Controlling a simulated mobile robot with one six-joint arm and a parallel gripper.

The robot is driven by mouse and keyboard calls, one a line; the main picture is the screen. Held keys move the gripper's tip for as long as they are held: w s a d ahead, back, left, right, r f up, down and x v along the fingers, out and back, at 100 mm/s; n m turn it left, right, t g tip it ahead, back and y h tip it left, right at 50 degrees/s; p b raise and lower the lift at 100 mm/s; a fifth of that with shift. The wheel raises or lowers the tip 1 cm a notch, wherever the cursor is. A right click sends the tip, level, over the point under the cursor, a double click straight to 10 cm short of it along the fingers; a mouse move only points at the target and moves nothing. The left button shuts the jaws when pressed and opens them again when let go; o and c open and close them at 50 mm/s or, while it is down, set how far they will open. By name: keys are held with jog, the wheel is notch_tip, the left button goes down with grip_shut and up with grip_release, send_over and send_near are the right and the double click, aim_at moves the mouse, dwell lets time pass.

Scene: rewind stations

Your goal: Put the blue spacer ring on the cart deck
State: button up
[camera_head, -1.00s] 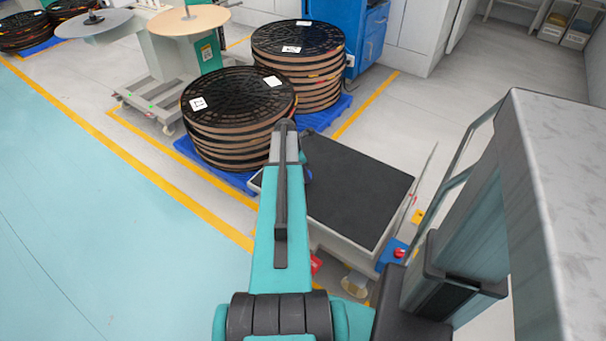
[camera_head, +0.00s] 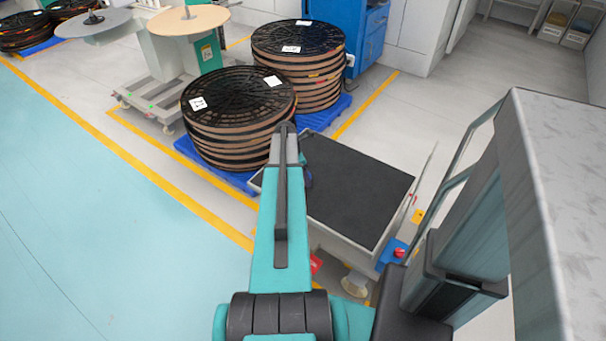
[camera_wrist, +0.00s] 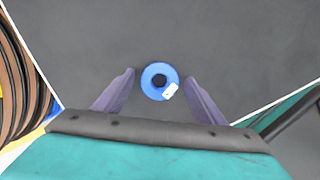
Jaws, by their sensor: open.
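The blue spacer ring (camera_wrist: 152,73) shows in the wrist view, round with a dark centre hole and a white label on its lower right. It lies flat on the dark top of the cart deck (camera_head: 358,190). My gripper (camera_wrist: 160,79) is open, with one finger on each side of the ring and a gap at both sides. In the head view my arm reaches over the deck's left edge and hides the gripper. A small bit of blue (camera_head: 308,180) shows beside the arm there, probably the ring's edge.
Stacked black-topped reels (camera_head: 238,135) on a blue pallet stand close to the deck's left side. Another reel stack (camera_head: 298,75) is behind them. A red button (camera_head: 399,253) sits at the cart's front right corner. Most of the deck is bare.

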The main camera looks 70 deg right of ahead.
jog(key=shift+r, duration=0.15)
jog(key=v, duration=1.2)
jog(key=shift+p, duration=0.35)
jog(key=w+a+f+m+y, duration=0.1)
jog(key=w+a+f, duration=0.45)
jog(key=a, duration=0.55)
jog(key=w+a+f+m, duration=0.1)
jog(key=w+a+f, duration=0.45)
jog(key=a, duration=0.65)
jog(key=w+a+f+m+y, duration=0.1)
jog(key=w+a+f, duration=0.5)
jog(key=a, duration=0.5)
jog(key=s+a+f+m+g, duration=0.1)
jog(key=s+a+f, duration=0.15)
jog(key=a, duration=0.65)
jog(key=s+a+f+m, duration=0.15)
jog(key=a+f, duration=0.25)
jog(key=a, duration=0.4)
jog(key=s+a+f+m+g, duration=0.1)
jog(key=s+a+f, duration=0.3)
jog(key=s+a, duration=0.6)
jog(key=shift+a+m+g, duration=0.3)
jog(key=shift+a+m, duration=0.55)
jog(key=shift+a, duration=0.8)
jog(key=shift+s, duration=0.15)
